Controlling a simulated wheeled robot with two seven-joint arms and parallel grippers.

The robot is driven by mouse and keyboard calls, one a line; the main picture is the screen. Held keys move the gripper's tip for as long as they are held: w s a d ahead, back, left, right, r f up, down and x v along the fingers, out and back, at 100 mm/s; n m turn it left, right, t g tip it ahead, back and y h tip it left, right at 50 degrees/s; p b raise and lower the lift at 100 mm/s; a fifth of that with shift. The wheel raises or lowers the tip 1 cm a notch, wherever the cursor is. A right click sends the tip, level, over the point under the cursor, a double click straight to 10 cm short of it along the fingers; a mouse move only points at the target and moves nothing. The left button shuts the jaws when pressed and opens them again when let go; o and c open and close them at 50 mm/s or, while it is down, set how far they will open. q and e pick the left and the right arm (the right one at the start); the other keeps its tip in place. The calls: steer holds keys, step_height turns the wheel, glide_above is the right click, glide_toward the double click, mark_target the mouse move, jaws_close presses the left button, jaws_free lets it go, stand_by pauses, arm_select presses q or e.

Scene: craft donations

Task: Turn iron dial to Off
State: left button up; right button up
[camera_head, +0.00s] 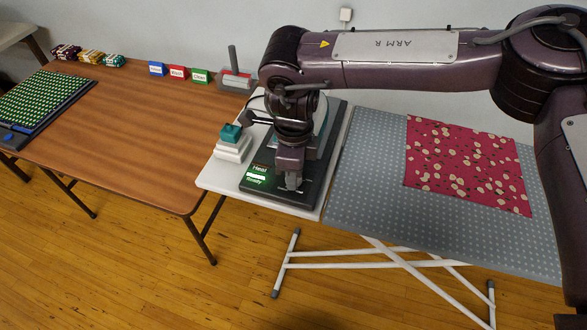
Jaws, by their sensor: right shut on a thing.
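The iron station is a dark base (262,196) on a white side table, with a lit green panel (258,174) that reads "Heat" and "Ready". My right gripper (292,182) points down over the front right part of the base. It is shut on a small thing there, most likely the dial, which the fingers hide. The dial's setting cannot be read. The iron's pale body shows only in part behind my right arm. My left gripper is not in view.
A teal-topped button on a white block (233,148) stands left of the base. The ironing board (372,190) carries a red patterned cloth (465,165). A brown table (130,120) holds small coloured signs, folded fabrics and a green patterned board; its middle is clear.

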steer(key=n, duration=0.4)
steer(key=shift+w+r+n, duration=0.1)
steer(key=shift+n, duration=0.2)
steer(key=n, duration=0.3)
steer(key=shift+n, duration=0.4)
steer(key=n, duration=0.4)
steer(key=shift+n+p, duration=0.35)
steer(key=shift+n, duration=1.75)
steer(key=o, duration=1)
step_height(320, 180, up, 8)
steer(key=shift+f+b, duration=0.1)
steer(key=shift+b, duration=0.3)
